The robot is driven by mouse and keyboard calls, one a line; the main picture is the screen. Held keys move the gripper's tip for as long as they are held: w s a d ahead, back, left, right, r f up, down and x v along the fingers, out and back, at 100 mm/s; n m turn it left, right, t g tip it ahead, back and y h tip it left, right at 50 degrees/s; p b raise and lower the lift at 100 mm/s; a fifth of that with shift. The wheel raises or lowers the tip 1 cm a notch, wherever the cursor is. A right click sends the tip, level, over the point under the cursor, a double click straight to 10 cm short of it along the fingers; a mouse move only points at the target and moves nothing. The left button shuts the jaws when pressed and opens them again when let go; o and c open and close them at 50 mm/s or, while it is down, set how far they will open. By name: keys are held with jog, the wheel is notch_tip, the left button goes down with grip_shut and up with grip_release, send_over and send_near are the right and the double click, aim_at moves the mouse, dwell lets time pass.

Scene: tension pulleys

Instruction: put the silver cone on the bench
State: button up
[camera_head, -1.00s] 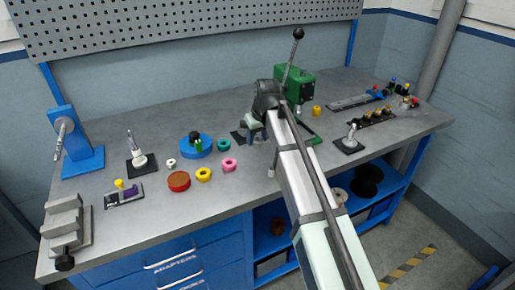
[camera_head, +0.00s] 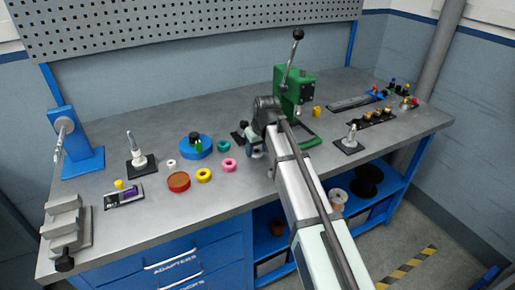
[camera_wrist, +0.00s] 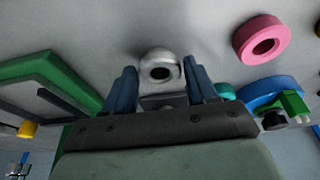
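The silver cone (camera_wrist: 146,57) shows in the wrist view as a rounded shiny piece with a dark round hole. It lies between the blue fingertips of my gripper (camera_wrist: 161,74), and the fingers come up close to both of its sides. I cannot tell if they press on it. In the head view my gripper (camera_head: 254,151) is low over the front middle of the bench (camera_head: 120,231). A small silver piece (camera_head: 271,173) shows just below it, partly hidden by my arm. I cannot tell whether the cone touches the bench.
Pink (camera_head: 230,165), yellow (camera_head: 203,175) and teal rings and a red-brown disc (camera_head: 179,182) lie left of my gripper. A blue round holder (camera_head: 190,149) is behind them. A green press (camera_head: 295,90) stands behind my arm.

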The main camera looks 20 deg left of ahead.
jog(key=o, duration=0.3)
jog(key=v, duration=1.2)
jog(key=shift+r, duration=0.15)
